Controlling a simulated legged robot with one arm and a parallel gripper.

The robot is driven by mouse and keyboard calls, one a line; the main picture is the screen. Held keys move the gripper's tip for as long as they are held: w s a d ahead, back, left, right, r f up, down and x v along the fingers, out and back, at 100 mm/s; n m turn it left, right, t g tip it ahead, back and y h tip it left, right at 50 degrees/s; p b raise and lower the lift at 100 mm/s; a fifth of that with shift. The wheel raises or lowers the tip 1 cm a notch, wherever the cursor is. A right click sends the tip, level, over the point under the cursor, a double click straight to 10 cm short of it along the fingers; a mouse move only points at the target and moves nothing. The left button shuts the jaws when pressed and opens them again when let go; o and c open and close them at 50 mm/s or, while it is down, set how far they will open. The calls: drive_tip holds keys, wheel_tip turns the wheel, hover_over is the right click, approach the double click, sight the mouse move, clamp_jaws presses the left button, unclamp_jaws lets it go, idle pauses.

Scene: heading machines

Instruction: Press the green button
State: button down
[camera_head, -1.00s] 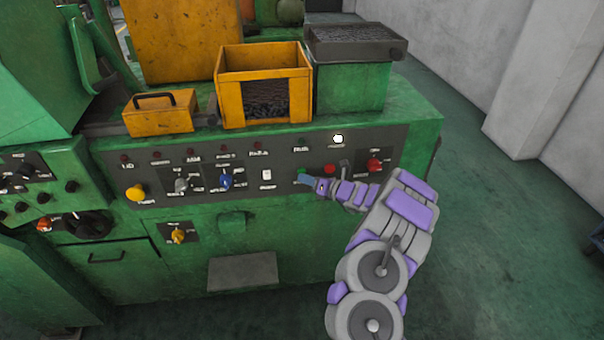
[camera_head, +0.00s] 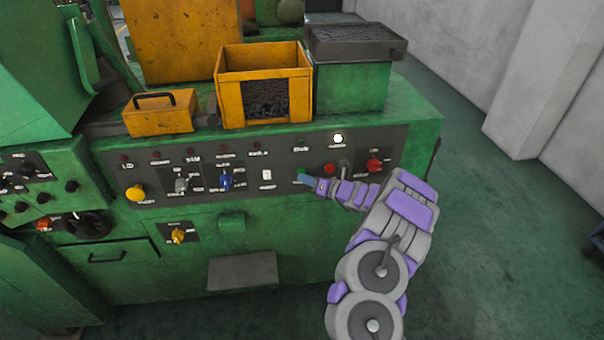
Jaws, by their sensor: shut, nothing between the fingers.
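The green button (camera_head: 301,172) is on the dark control panel of the green machine, right of the white switch. It is small and partly covered by my gripper. My gripper (camera_head: 304,180) is shut and empty, with its tip at the green button. I cannot tell whether the tip touches it or whether the button is pushed in. My grey and purple arm reaches in from the lower right.
A red button (camera_head: 330,169) and a red knob (camera_head: 375,161) sit right of my gripper. A white switch (camera_head: 266,175), a blue knob (camera_head: 225,180) and a yellow button (camera_head: 135,193) are to the left. A yellow bin (camera_head: 230,104) stands on the machine.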

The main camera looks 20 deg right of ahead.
drive_tip(key=shift+w+r, duration=0.1)
drive_tip(key=shift+w, duration=0.1)
idle(0.4)
drive_tip(key=shift+w+d, duration=0.1)
drive_tip(key=shift+w, duration=0.1)
drive_tip(key=shift+s+r, duration=0.1)
drive_tip(key=shift+s+a+p, duration=0.2)
drive_tip(key=shift+s+p, duration=0.1)
drive_tip(key=shift+p, duration=0.05)
drive_tip(key=shift+s, duration=0.15)
drive_tip(key=shift+s+a+p, duration=0.25)
drive_tip(key=shift+s, duration=0.65)
drive_tip(key=shift+s+a+p, duration=0.3)
drive_tip(key=shift+s, duration=0.65)
drive_tip(key=shift+s+a+p, duration=0.25)
drive_tip(key=shift+s, duration=0.65)
